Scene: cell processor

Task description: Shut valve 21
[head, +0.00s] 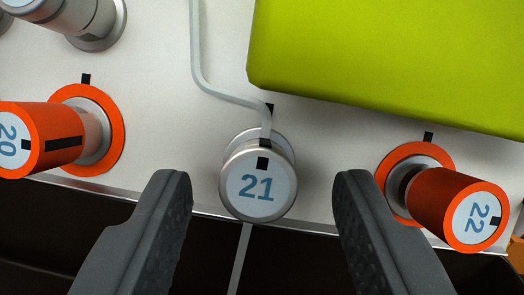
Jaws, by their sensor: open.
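Valve 21 (258,186) is a grey round knob with a white face and a blue "21", at the middle of the head view. It stands out from a light grey panel (155,70). The black mark on its face is at the top, close to the black mark on the panel behind it. My gripper (262,185) is open, with one dark finger to the left of the knob and the other to its right. Gaps show between both fingers and the knob, and neither appears to touch it. How deep the fingertips reach cannot be told.
Orange valve 20 (40,140) stands at the left and orange valve 22 (458,208) at the right, close to the right finger. A large green block (400,60) fills the upper right. A grey pipe (197,45) runs down to valve 21. Another grey knob (65,12) is at the upper left.

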